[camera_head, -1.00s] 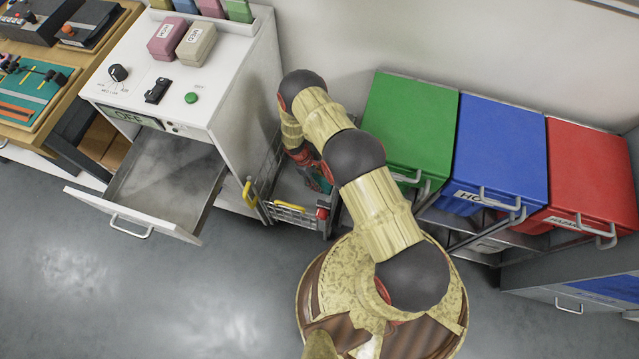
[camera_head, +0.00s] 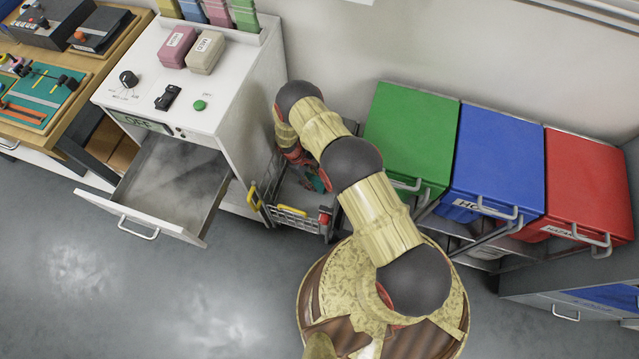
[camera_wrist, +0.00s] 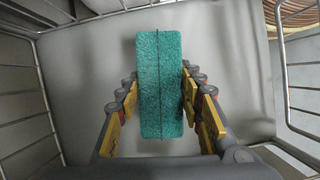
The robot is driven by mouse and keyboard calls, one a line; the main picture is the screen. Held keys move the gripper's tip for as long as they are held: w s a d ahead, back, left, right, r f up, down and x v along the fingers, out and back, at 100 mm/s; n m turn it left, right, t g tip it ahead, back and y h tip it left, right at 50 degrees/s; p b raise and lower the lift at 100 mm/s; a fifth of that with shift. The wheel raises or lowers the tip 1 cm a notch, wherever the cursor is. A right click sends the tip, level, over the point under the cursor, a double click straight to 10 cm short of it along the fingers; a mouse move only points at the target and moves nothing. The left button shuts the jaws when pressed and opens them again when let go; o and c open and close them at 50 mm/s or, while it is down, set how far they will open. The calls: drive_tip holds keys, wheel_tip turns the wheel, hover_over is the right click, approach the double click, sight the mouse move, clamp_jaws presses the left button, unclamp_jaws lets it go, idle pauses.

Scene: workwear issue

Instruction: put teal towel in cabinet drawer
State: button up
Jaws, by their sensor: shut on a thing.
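The teal towel (camera_wrist: 160,85) is a folded, upright block between the yellow-padded fingers of my gripper (camera_wrist: 160,105) in the wrist view. The gripper is shut on it, inside a wire basket (camera_wrist: 30,125).
Pink (camera_head: 177,47) and beige (camera_head: 206,52) boxes lie on the cabinet top, with several colored items in a rack behind. Green (camera_head: 412,135), blue (camera_head: 497,160) and red (camera_head: 588,185) bins stand to the right. A workbench (camera_head: 75,120) stands at far left. The floor before the drawer is clear.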

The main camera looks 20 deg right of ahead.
sight(314, 180)
wheel_tip(314, 180, up, 13)
drive_tip(key=p, duration=0.4)
drive_tip(key=shift+r, duration=0.2)
drive_tip(key=shift+s+d+f, duration=0.1)
idle(0.5)
wheel_tip(314, 180, down, 14)
drive_tip(key=b, duration=0.4)
drive_tip(key=shift+r+b, duration=0.2)
drive_tip(key=shift+b, duration=0.15)
drive_tip(key=shift+s+d+f+b, duration=0.15)
drive_tip(key=shift+s+d+b, duration=0.2)
drive_tip(key=shift+s+d, duration=0.3)
drive_tip(key=shift+s+d+f+b, duration=0.15)
drive_tip(key=shift+s+d+b, duration=0.15)
drive_tip(key=shift+s+d, duration=0.3)
drive_tip(key=shift+s+d+f+b, duration=0.1)
drive_tip(key=shift+d+f+b, duration=0.1)
drive_tip(key=shift+b, duration=0.1)
drive_tip(key=shift+f+b, duration=0.4)
drive_tip(key=shift+b, duration=0.1)
drive_tip(key=o, duration=1.3)
drive_tip(key=shift+o, duration=0.3)
